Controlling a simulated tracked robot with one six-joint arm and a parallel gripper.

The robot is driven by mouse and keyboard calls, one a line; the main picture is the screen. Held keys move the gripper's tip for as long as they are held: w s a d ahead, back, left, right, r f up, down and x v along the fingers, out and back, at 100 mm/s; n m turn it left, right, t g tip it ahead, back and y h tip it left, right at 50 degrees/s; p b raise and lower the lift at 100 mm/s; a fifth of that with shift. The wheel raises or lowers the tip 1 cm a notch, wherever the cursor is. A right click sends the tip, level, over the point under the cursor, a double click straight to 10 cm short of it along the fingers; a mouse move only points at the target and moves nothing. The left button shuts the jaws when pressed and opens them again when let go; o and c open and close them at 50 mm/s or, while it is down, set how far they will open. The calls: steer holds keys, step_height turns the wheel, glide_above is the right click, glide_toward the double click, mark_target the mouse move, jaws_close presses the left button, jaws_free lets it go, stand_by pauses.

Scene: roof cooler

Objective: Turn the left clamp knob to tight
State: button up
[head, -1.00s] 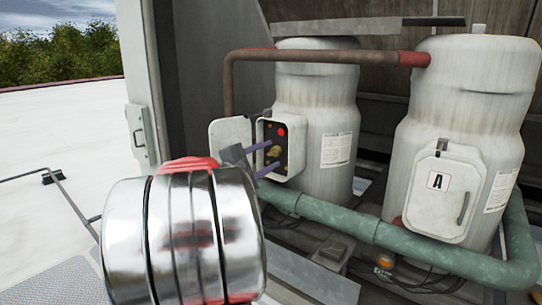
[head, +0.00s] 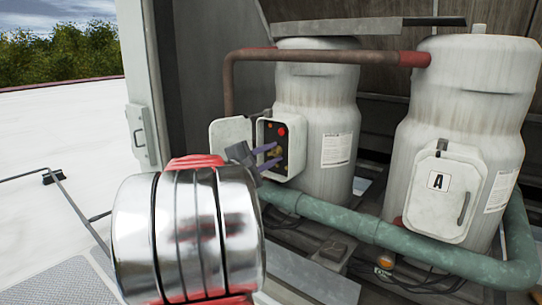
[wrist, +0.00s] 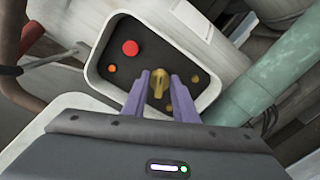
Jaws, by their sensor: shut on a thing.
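The open terminal box (head: 262,133) is on the side of the left white tank. It has a dark panel, which also shows in the wrist view (wrist: 105,85). A brass clamp knob (wrist: 158,83) stands on the panel between the two purple fingers of my gripper (wrist: 163,80). My gripper is shut on this knob. In the head view my gripper (head: 277,153) reaches into the box from the left. The knob is small and partly hidden there. Smaller brass pieces sit beside and below the knob in the wrist view; the fingers partly cover that area.
A green pipe (head: 330,215) runs below the box. A second tank with a closed box marked A (head: 438,182) stands right.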

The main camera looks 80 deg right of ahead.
steer(key=shift+c, duration=0.8)
steer(key=shift+m, duration=0.3)
steer(key=shift+f+m, duration=0.15)
steer(key=shift+m, duration=1.1)
steer(key=shift+f+m, duration=0.15)
steer(key=shift+m, duration=1.1)
steer(key=o, duration=1)
steer(key=shift+r, duration=0.1)
